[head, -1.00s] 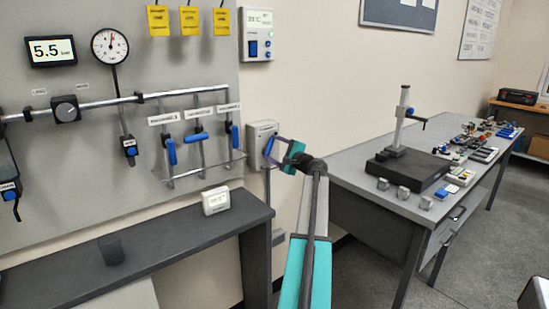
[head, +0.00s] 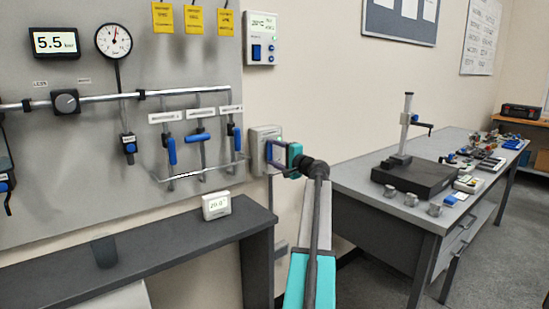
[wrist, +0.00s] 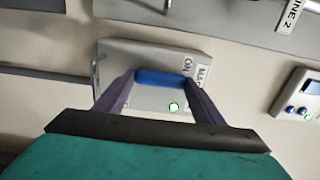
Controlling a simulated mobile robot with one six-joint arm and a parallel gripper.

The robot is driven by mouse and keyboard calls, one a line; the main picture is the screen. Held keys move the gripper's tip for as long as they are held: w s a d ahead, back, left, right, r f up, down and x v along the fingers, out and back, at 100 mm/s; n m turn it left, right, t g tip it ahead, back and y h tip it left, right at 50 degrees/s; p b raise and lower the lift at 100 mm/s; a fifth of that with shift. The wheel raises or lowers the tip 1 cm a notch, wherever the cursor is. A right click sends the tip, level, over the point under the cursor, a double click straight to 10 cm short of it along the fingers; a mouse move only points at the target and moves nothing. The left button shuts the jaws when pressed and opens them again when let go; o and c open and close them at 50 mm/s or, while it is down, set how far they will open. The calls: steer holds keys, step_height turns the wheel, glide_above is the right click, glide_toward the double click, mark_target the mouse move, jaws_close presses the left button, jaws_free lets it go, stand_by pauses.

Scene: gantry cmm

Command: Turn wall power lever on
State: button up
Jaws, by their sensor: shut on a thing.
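The wall power box (head: 257,136) is a light grey box on the wall, right of the grey panel. It also shows in the wrist view (wrist: 122,52), with a label reading "ON", a second label partly readable as "MA", and a lit green lamp (wrist: 173,107). Its blue lever (wrist: 160,78) lies as a bar between my fingertips. My gripper (wrist: 162,84) is shut on the lever, one finger at each end. In the head view my gripper (head: 274,154) is at the front of the box and hides the lever.
A grey panel (head: 60,190) with pipes, blue-handled valves and a gauge (head: 114,40) is at left. A white thermostat-like unit (head: 261,38) hangs above the box. A dark shelf (head: 180,232) stands below. A workbench (head: 345,177) with a measuring stand is at right.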

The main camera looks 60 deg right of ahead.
stand_by(0.3)
steer(key=o, duration=1.1)
steer(key=shift+c, duration=0.2)
steer(key=shift+s, duration=0.1)
steer(key=v, duration=1.3)
steer(key=shift+s+a, duration=0.2)
steer(key=shift+s, duration=0.05)
